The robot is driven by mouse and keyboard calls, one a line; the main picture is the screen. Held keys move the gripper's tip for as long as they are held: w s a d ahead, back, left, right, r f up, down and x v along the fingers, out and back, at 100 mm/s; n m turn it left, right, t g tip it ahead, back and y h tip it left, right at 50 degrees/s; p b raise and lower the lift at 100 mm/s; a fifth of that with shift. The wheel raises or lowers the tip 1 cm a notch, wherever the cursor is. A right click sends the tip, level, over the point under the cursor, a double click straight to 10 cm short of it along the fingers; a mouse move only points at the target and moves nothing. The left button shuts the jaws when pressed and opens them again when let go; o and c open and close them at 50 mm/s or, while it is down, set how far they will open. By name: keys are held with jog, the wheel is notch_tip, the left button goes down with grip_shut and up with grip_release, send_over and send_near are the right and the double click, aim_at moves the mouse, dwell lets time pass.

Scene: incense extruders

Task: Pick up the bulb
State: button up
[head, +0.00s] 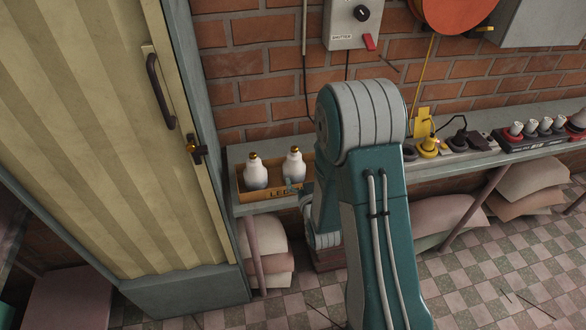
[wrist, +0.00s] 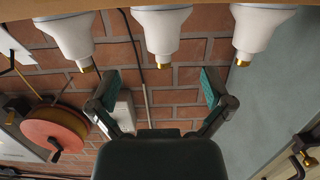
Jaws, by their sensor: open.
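Two white bulbs with brass tips, a left one (head: 255,172) and a right one (head: 294,166), stand upright in a wooden box (head: 250,197) on the shelf. The wrist view shows three bulbs hanging inverted along its top: left (wrist: 66,34), middle (wrist: 162,28) and right (wrist: 257,30). My arm hides the third one in the head view. My gripper (wrist: 161,88) is open and empty. Its fingers stand wide apart in the picture, either side of the middle bulb's brass tip; I cannot tell the depth between them. In the head view my arm mostly hides the gripper beside the box.
A shelf (head: 480,158) runs along the brick wall, with a yellow socket (head: 429,146) and several small white-topped items (head: 530,128) to the right. A yellow door (head: 90,120) with a handle stands left of the box. Sacks (head: 530,180) lie under the shelf.

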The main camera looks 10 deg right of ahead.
aim_at(296, 166)
jog(key=w, duration=0.4)
jog(key=shift+w+d+f, duration=0.1)
jog(key=shift+d+f, duration=0.05)
jog(key=shift+f, duration=0.2)
jog(key=w, duration=0.3)
jog(key=w+f, duration=0.1)
jog(key=w, duration=0.1)
jog(key=shift+a, duration=0.4)
jog(key=shift+s, duration=0.15)
jog(key=c, duration=0.9)
